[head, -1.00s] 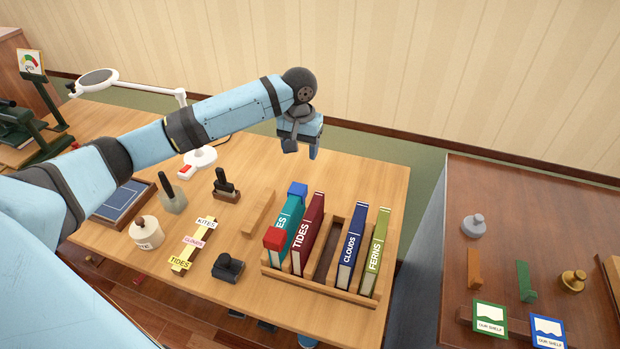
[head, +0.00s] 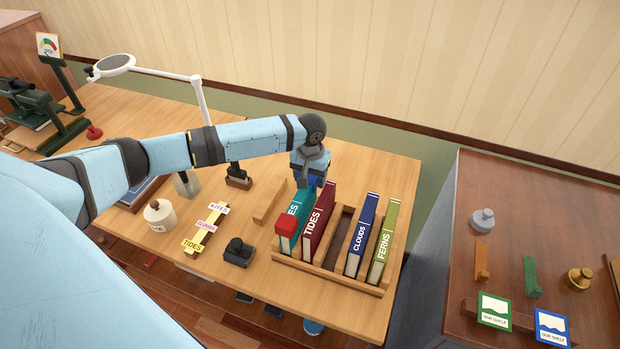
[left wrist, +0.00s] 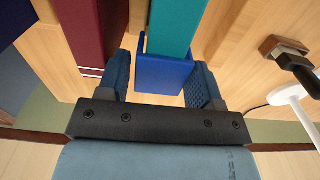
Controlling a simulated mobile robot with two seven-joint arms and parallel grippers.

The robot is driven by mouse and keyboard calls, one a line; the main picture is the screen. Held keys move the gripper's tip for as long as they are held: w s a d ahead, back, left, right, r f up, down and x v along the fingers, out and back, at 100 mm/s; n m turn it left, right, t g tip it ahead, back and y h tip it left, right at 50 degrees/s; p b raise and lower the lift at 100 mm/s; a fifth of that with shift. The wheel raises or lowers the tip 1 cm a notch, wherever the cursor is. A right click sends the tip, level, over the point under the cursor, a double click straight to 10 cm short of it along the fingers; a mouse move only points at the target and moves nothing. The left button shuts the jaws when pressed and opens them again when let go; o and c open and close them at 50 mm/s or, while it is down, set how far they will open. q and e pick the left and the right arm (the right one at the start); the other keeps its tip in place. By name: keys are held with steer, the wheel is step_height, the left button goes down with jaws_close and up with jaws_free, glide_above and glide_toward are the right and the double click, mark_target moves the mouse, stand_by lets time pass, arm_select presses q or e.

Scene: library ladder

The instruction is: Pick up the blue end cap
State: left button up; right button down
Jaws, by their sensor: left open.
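The blue end cap (left wrist: 163,76) sits on the far end of the teal book (head: 297,216) in the wooden rack (head: 330,282). In the head view the cap (head: 317,181) is mostly hidden by my gripper. My left gripper (head: 310,180) is over the far end of the teal book. In the left wrist view its two fingers (left wrist: 161,82) are apart, one on each side of the cap. Gaps show between the fingers and the cap. My right gripper is in neither view.
A red end cap (head: 286,225) is on the near end of the teal book. The maroon TIDES book (head: 316,221) stands close beside it, then blue CLOUDS (head: 361,237) and green FERNS (head: 384,244). A lamp (head: 199,95) stands behind my arm.

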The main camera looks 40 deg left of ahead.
arm_select(q)
steer(key=shift+f, duration=0.15)
steer(key=c, duration=0.7)
steer(key=shift+c, duration=0.2)
step_height(320, 180, up, 20)
